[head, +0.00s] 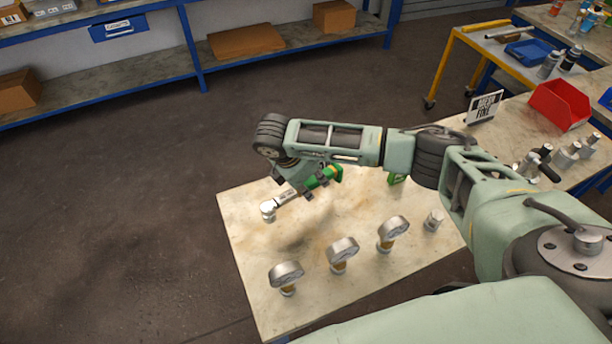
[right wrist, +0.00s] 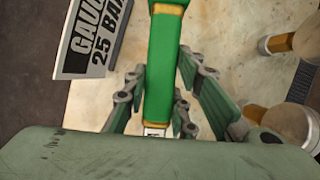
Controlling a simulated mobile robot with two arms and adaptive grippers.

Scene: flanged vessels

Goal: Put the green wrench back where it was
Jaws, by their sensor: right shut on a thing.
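The green wrench has a green handle (head: 326,177) and a silver metal head (head: 268,208). My right gripper (head: 294,187) is shut around it and holds it over the far left part of the pale table (head: 245,235). Its head points to the left and towards me. In the right wrist view the green handle (right wrist: 162,70), with a yellow band, runs between the fingers of my right gripper (right wrist: 165,85). The gap between wrench and table top is hard to judge. My left gripper is not in view.
Three metal-headed pieces with yellowish necks (head: 286,273) (head: 342,250) (head: 392,230) stand on the table, beside a small metal cylinder (head: 433,221). A green item (head: 397,179) is partly behind my arm. A sign (head: 484,107) and red bin (head: 560,105) stand farther right.

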